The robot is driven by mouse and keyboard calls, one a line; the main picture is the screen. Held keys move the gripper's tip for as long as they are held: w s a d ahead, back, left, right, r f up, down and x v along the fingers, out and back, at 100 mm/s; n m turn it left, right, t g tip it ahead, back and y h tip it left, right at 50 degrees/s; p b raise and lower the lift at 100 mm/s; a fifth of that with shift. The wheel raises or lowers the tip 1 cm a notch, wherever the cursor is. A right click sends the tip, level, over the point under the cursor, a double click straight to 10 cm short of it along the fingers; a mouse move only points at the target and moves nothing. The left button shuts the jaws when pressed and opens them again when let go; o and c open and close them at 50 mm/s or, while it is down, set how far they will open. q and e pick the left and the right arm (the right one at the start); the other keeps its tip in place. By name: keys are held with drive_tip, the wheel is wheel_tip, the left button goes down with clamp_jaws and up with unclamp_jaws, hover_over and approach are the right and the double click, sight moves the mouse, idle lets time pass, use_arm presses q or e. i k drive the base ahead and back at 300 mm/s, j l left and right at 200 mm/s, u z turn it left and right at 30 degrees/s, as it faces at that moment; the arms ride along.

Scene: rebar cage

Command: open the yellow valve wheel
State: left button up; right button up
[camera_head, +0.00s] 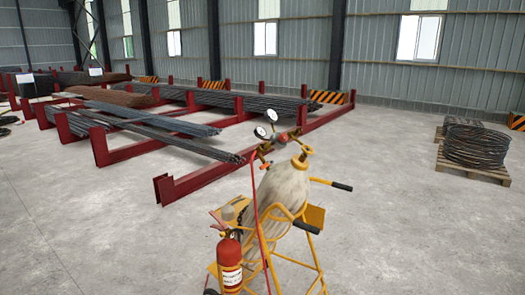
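A yellow valve wheel (304,148) appears at the top of a pale gas cylinder (285,190) in the head view, near the picture's middle. It is small here, and I cannot tell how far it is turned. The cylinder leans in a yellow cart (316,215) with black-gripped handles. Two round gauges (266,122) stand up and to the left of the wheel. A red hose (260,235) runs down the cylinder's left side. Neither of my grippers is in view, and nothing touches the wheel.
A red fire extinguisher (230,262) is at the cart's left. Red racks (200,180) with rebar bundles stand behind on the left. A pallet (473,170) with coiled wire is at the right. The concrete floor around the cart is mostly clear.

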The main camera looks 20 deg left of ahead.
sight(307, 149)
drive_tip(key=i+l+u, duration=0.7)
drive_tip(key=i+l, duration=0.2)
drive_tip(key=l, duration=0.15)
drive_tip(key=i+l+u, duration=0.15)
drive_tip(key=i+l, duration=0.25)
drive_tip(key=l, duration=0.35)
drive_tip(key=i+j+u, duration=0.05)
